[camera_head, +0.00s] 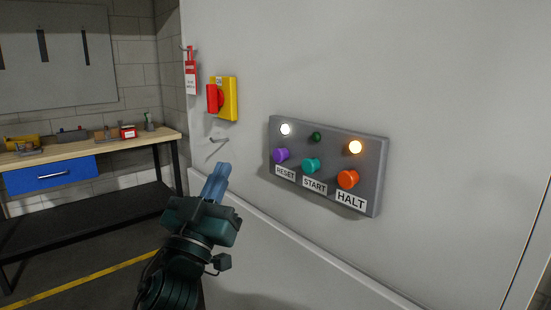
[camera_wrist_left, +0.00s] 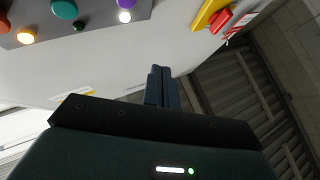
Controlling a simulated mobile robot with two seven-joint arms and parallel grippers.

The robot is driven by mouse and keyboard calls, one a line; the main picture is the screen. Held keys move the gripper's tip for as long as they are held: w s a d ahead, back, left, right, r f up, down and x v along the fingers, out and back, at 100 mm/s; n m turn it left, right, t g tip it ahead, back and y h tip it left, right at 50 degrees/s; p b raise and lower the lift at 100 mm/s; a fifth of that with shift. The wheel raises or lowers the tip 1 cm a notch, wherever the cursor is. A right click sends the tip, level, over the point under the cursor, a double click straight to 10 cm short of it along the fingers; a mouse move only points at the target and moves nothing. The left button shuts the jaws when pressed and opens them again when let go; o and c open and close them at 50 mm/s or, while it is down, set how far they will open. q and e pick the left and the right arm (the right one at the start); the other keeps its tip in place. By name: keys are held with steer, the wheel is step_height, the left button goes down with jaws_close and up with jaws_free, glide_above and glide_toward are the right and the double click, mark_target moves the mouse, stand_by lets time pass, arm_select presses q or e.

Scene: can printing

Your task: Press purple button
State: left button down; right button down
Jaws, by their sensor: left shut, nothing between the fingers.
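The purple button (camera_head: 281,155) sits at the left end of a grey control panel (camera_head: 375,185), above a label reading RESET. It also shows at the top of the left wrist view (camera_wrist_left: 126,3), partly cut off. My left gripper (camera_head: 217,180) is shut and empty. In the head view it is left of and below the purple button, apart from the panel. In the left wrist view its closed fingers (camera_wrist_left: 158,85) point toward the wall below the panel. My right gripper is not in view.
A teal START button (camera_head: 311,165) and an orange HALT button (camera_head: 348,179) are right of the purple one. A yellow-and-red switch (camera_head: 229,98) and a red tag (camera_head: 191,75) are on the wall to the left. A workbench (camera_head: 110,148) stands further left.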

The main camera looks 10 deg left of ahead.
mark_target(275, 152)
arm_select(q)
steer(key=w+d+b, duration=0.2)
steer(key=w+d, duration=0.3)
steer(key=w, duration=0.2)
steer(key=shift+d, duration=0.25)
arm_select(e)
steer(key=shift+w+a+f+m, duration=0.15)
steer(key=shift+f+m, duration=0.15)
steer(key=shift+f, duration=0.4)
arm_select(q)
steer(key=shift+w+f+b, duration=0.1)
steer(key=shift+b, duration=0.25)
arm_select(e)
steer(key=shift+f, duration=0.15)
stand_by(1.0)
arm_select(q)
steer(key=shift+w+d, duration=0.2)
steer(key=shift+d, duration=0.05)
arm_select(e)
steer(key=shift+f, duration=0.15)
